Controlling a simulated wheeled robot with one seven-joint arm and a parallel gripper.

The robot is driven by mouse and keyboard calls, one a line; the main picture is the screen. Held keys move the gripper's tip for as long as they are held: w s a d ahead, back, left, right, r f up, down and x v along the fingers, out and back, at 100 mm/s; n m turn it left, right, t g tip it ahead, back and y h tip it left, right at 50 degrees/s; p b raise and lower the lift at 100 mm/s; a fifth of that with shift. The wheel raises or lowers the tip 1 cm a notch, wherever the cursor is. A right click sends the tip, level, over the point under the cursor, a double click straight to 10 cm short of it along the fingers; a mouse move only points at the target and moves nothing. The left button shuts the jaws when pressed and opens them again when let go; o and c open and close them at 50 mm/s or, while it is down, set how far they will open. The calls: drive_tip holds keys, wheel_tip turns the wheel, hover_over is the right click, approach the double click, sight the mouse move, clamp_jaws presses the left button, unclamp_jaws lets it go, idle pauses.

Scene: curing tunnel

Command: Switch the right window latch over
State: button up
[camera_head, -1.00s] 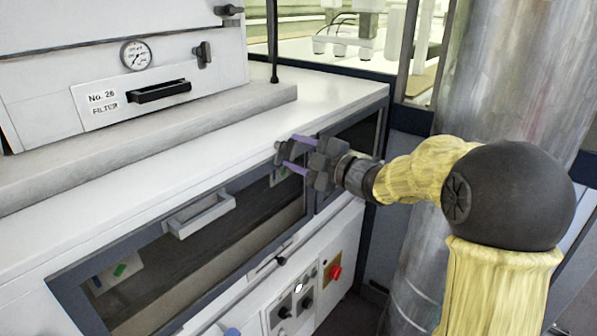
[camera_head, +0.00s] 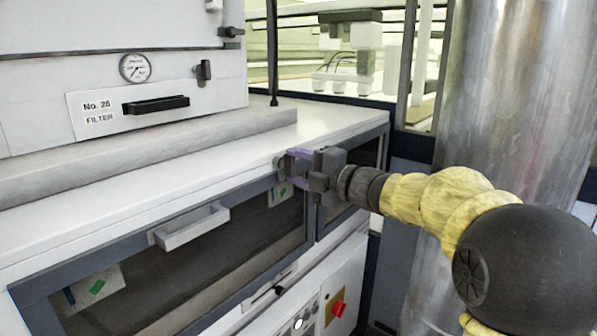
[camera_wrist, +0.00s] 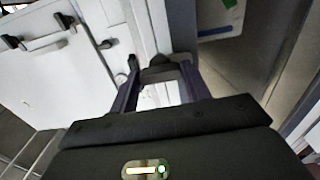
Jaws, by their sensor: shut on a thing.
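The right window latch (camera_head: 281,164) is a small dark part at the top edge of the cabinet's front window frame, mostly hidden by my fingers in the head view. In the wrist view the dark latch (camera_wrist: 163,68) sits between the fingertips. My gripper (camera_head: 293,166), with purple fingers, reaches it from the right and is shut on it. The wrist view shows the gripper (camera_wrist: 160,82) with one finger on each side of the latch. Which way the latch is turned I cannot tell.
A white window handle (camera_head: 190,228) sticks out left of my gripper. A filter box with a gauge (camera_head: 135,68) stands on the cabinet top (camera_head: 330,122). A red knob (camera_head: 338,308) is on the panel below. A large metal pipe (camera_head: 490,110) rises behind my arm.

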drive_tip(key=shift+f, duration=0.1)
drive_tip(key=shift+c, duration=0.2)
drive_tip(key=o, duration=1)
drive_tip(key=b+v, duration=0.2)
drive_tip(key=v, duration=1.5)
drive_tip(key=shift+s+d, duration=0.15)
